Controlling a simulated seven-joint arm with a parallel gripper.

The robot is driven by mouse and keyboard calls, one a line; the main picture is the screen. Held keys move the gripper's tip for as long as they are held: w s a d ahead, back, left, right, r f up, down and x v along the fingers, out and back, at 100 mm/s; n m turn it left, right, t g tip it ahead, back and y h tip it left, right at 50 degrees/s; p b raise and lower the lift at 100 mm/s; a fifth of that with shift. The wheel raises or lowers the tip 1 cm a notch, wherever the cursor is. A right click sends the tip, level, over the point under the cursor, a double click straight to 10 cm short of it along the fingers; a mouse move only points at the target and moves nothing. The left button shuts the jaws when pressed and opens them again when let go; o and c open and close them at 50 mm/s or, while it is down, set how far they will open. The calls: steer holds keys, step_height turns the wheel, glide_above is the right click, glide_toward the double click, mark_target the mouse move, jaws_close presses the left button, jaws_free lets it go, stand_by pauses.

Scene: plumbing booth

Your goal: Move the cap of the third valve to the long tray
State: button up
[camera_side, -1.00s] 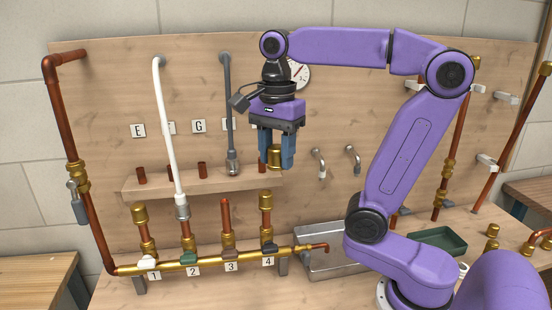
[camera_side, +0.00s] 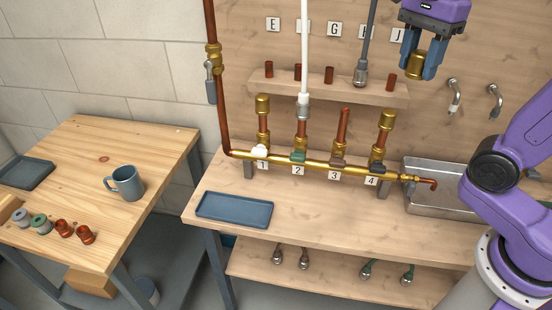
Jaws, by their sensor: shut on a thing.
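My gripper (camera_side: 421,72) is at the top right, shut on a brass cap (camera_side: 414,66), in the air in front of the board near the right end of the shelf. The third valve (camera_side: 337,162), above label 3, has a bare copper pipe (camera_side: 343,125) with no cap on it. The first and fourth valves carry brass caps (camera_side: 262,103) on their pipes, and a white pipe (camera_side: 304,50) joins the second. A long blue tray (camera_side: 235,210) lies empty on the workbench at the front left, well below and left of my gripper.
A wooden shelf (camera_side: 330,90) with copper stubs sticks out behind the valves. A grey pipe (camera_side: 368,40) stands left of my gripper. A metal basin (camera_side: 440,205) is at right. A side table (camera_side: 125,150) holds a mug (camera_side: 124,183), a dark tray (camera_side: 27,172) and fittings. Bench right of the blue tray is clear.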

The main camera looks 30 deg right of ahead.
steer(key=w+a+f+n, duration=0.2)
steer(key=w+a+f, duration=0.65)
steer(key=f, duration=0.25)
steer(key=n, duration=0.3)
glide_above(246, 213)
steer(key=f, duration=2.5)
steer(key=shift+s+d+f, duration=0.1)
steer(key=shift+s+d, duration=0.15)
steer(key=shift+s, duration=0.1)
steer(key=shift+w+a+f, duration=0.25)
steer(key=shift+w+f, duration=0.2)
steer(key=shift+f, duration=1.7)
steer(key=shift+f, duration=0.15)
steer(key=o, duration=1.1)
